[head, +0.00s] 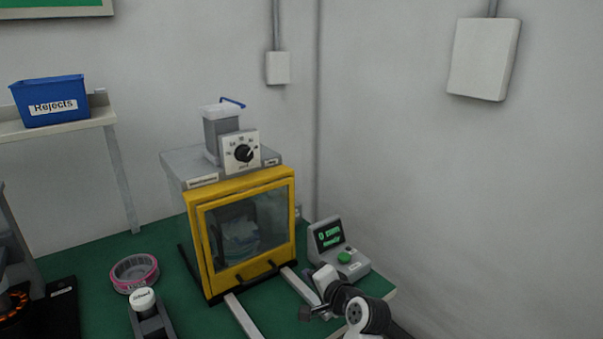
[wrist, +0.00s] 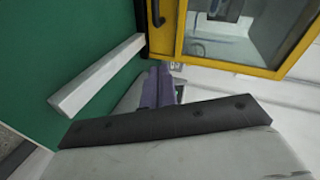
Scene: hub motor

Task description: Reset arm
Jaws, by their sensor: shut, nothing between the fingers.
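My gripper (head: 306,313) is at the lower right of the head view, in front of the machine's yellow door, low over the green bench. In the wrist view its fingers (wrist: 158,86) are together with nothing between them. My arm is bent beside the gripper. The yellow-framed machine (head: 243,232) stands on the bench with its windowed door shut. The yellow door frame also shows at the top of the wrist view (wrist: 235,66), beyond the fingertips.
A small display unit (head: 338,250) with a green button stands right of the machine, close to my arm. White rails (head: 243,316) run forward from the machine. A pink tape roll (head: 134,272) lies left. A blue Rejects bin (head: 48,101) sits on a shelf.

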